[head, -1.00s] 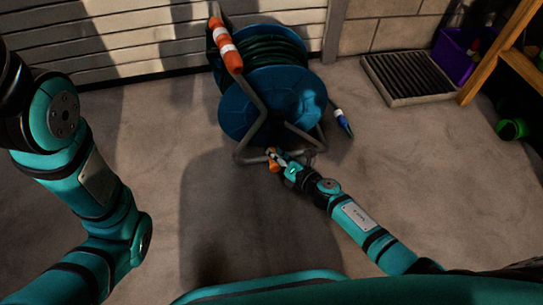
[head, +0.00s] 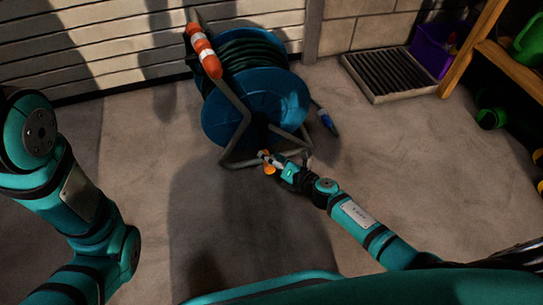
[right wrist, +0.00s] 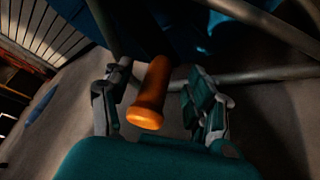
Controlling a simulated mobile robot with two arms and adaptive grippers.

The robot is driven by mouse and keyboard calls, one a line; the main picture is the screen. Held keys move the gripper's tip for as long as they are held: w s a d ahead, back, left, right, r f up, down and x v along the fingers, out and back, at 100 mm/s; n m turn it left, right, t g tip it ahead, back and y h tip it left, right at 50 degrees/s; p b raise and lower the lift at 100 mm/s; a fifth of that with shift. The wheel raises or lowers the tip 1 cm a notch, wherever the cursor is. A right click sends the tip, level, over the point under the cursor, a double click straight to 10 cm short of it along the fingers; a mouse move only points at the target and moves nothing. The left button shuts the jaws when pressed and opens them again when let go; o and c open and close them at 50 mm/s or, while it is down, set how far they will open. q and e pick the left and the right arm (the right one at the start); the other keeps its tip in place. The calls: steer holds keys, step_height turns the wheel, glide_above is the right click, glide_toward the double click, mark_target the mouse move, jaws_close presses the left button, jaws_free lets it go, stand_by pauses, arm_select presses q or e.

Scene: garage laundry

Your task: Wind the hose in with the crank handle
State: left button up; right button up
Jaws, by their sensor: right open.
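The blue hose reel (head: 262,105) with dark green hose (head: 247,50) stands on a grey tube frame near the back wall. Its crank handle, a plain orange grip (head: 268,169), is low at the reel's front. In the right wrist view the orange grip (right wrist: 152,95) lies between the two fingers of my right gripper (right wrist: 156,90), with a gap on both sides. My right gripper (head: 267,158) is open at the handle in the head view. My left arm shows at the left, but its gripper is out of view.
An orange and white striped bar (head: 205,55) tops the reel frame. The blue hose end (head: 327,120) lies right of the reel. A grey slatted tray (head: 388,75), purple bin (head: 433,55) and wooden shelf (head: 490,45) are at the right. The floor in front is mostly clear.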

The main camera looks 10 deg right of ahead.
steer(key=s, duration=0.8)
steer(key=shift+s+d, duration=0.15)
steer(key=shift+s, duration=0.1)
